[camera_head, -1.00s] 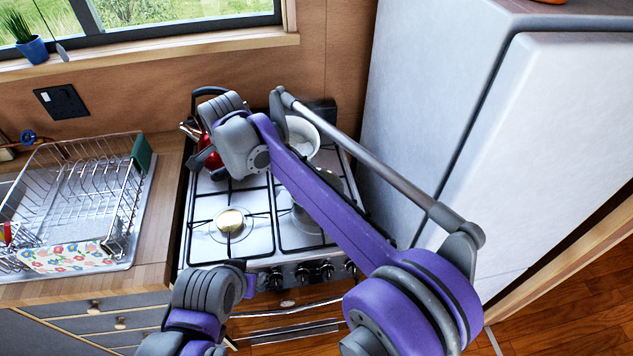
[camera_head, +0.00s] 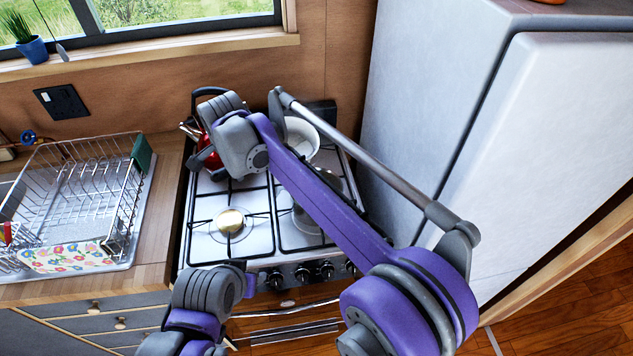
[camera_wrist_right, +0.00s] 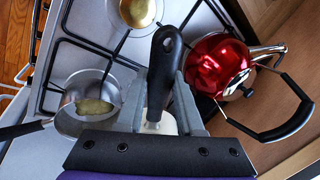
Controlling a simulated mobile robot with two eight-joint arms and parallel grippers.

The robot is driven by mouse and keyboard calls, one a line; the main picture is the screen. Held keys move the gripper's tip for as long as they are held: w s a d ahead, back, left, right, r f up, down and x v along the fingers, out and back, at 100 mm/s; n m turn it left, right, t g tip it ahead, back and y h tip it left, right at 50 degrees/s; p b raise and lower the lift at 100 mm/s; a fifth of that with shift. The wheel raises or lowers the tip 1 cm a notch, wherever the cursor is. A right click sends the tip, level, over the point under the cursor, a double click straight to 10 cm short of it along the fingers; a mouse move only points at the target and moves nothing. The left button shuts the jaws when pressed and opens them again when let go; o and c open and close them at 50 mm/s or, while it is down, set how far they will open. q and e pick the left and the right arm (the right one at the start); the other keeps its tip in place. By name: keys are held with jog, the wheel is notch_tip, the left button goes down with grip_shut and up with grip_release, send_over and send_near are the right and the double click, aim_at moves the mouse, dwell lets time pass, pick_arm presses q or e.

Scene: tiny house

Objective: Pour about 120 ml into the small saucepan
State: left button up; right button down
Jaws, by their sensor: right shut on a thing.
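My right gripper (camera_wrist_right: 162,115) is shut on a black handle (camera_wrist_right: 166,65) in the right wrist view. The handle joins a white piece (camera_wrist_right: 160,122); the rest of what it belongs to is hidden. A small steel saucepan (camera_wrist_right: 95,78) stands on the hob left of the gripper, partly covered by a finger, with a yellowish patch showing in it. In the head view its steel (camera_head: 303,219) is mostly behind my right arm. A white round vessel (camera_head: 304,130) shows behind that arm; whether it is the held thing I cannot tell. My left gripper is out of view.
A red kettle (camera_wrist_right: 215,65) stands right of the gripper in the right wrist view, at the stove's back left. The front left burner (camera_head: 231,221) is bare. A dish rack (camera_head: 70,200) stands left of the stove; a tall white fridge (camera_head: 540,150) stands right.

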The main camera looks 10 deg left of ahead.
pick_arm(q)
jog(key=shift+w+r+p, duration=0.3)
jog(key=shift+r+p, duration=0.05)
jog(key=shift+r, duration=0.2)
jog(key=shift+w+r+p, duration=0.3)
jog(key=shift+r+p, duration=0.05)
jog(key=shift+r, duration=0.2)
pick_arm(e)
jog(key=w+a+f+g+h, duration=0.1)
jog(key=a+f+g+h, duration=0.1)
jog(key=a+f+g, duration=0.1)
notch_tip(320, 180, down, 3)
jog(key=shift+w+a+r+g, duration=0.15)
jog(key=shift+w+a+g, duration=0.2)
jog(key=shift+a, duration=0.45)
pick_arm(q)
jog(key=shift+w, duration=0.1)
pick_arm(e)
jog(key=shift+w, duration=0.15)
dwell(1.5)
